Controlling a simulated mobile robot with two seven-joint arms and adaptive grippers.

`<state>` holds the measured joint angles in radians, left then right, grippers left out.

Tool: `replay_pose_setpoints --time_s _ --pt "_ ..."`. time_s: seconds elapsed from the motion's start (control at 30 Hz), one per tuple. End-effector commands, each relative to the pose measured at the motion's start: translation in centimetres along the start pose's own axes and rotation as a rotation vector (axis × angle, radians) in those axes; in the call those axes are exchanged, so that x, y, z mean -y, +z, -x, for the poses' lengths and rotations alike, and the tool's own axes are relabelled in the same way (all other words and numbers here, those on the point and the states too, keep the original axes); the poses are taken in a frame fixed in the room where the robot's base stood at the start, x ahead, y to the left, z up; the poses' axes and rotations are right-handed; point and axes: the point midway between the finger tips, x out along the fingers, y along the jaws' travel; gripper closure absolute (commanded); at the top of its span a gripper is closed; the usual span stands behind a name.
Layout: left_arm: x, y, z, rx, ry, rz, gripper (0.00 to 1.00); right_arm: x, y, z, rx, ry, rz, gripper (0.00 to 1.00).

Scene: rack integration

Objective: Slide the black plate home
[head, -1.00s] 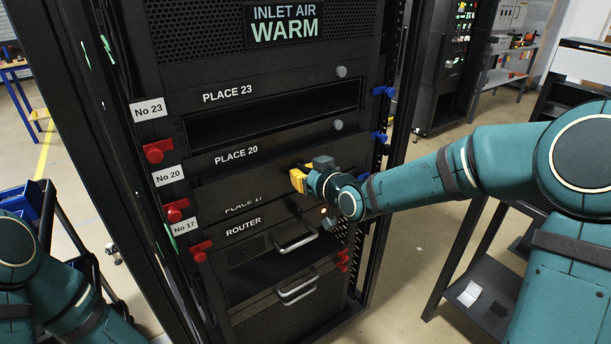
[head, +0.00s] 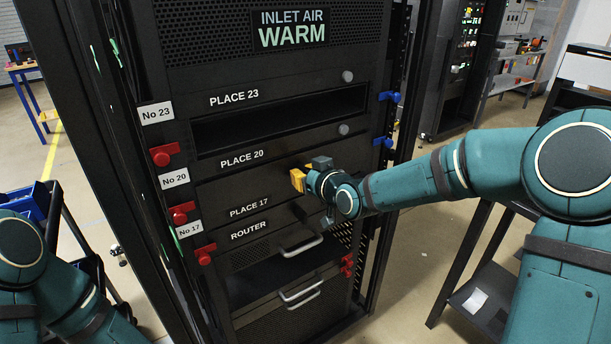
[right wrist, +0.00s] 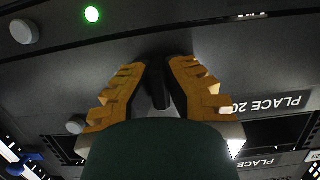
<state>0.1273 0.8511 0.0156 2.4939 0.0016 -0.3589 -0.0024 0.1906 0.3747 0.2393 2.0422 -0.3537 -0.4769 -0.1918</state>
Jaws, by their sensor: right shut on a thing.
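The black plate (head: 240,188) is a flat dark panel in the rack bay between the PLACE 20 and PLACE 17 labels. Its face looks about level with the rack front, and the full PLACE 17 label shows below it. My right gripper (head: 298,180) is at the plate's right half. In the right wrist view its yellow fingers (right wrist: 158,85) are shut around a dark handle (right wrist: 157,88) that stands out from the plate. The plate's rear is hidden inside the rack. My left gripper is out of view; only its arm shows at the lower left.
An open slot (head: 275,122) is at PLACE 23 above. Red latches (head: 180,213) line the left post and blue ones (head: 389,97) the right. The router's handles (head: 300,246) stick out below. A dark cart (head: 75,245) stands left of the rack.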

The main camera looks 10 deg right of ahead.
Motion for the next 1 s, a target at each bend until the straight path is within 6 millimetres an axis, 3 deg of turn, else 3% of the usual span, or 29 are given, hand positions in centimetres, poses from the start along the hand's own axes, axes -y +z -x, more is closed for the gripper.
replay_pose_setpoints --time_s 0.4,0.43,0.5,0.83,1.0 --pt "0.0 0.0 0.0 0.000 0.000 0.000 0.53 0.1 -0.4 -0.9 -0.003 0.000 0.001 1.00" --pt "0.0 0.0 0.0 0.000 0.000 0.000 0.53 0.0 -0.4 -0.9 -0.002 0.000 0.001 0.77" --pt "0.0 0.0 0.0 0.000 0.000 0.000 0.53 0.0 -0.3 -0.8 -0.002 0.000 0.001 0.61" --pt "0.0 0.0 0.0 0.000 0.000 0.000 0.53 0.0 -0.2 -0.7 0.002 0.000 0.000 0.61" --pt "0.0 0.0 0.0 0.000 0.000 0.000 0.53 -0.1 -0.3 1.1 0.000 0.002 -0.001 0.61"
